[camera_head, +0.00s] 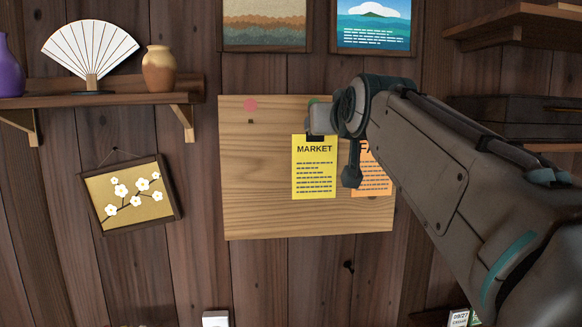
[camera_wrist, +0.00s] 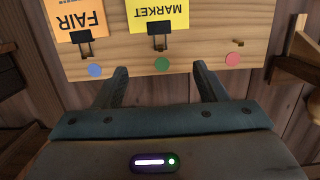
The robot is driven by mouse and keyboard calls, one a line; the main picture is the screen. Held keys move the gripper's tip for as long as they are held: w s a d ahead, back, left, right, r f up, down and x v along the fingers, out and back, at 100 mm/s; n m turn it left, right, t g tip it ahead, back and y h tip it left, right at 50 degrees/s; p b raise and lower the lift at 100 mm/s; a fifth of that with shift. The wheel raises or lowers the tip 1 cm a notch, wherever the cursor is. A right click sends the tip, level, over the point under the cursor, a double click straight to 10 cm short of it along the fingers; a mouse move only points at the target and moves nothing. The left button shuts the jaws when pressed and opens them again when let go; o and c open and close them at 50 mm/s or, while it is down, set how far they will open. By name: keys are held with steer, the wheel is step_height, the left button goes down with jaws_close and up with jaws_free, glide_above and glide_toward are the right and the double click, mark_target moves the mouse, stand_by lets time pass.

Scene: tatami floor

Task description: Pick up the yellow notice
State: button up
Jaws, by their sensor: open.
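The yellow notice (camera_head: 314,172), headed MARKET, hangs on a wooden board (camera_head: 256,205). A black clip (camera_wrist: 158,32) holds its top edge, as the wrist view shows, with the notice (camera_wrist: 157,14) upside down there. My gripper (camera_wrist: 160,76) is open and empty in front of the board, its two fingers spread to either side of a green dot (camera_wrist: 162,64) by the clip. The fingertips look apart from the notice.
An orange notice (camera_head: 372,178), headed FAIR, hangs right of the yellow one, partly hidden by my arm, with its own clip (camera_wrist: 84,42). Pink (camera_wrist: 233,59) and blue (camera_wrist: 95,70) dots mark the board. A shelf (camera_head: 100,95) with a fan and vases is at left.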

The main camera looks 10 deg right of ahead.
steer(key=w+f+p, duration=0.1)
steer(key=w+p, duration=0.3)
steer(key=w, duration=0.9)
steer(key=shift+w+f+p, duration=0.25)
steer(key=shift+f+p, duration=0.15)
steer(key=c, duration=1.3)
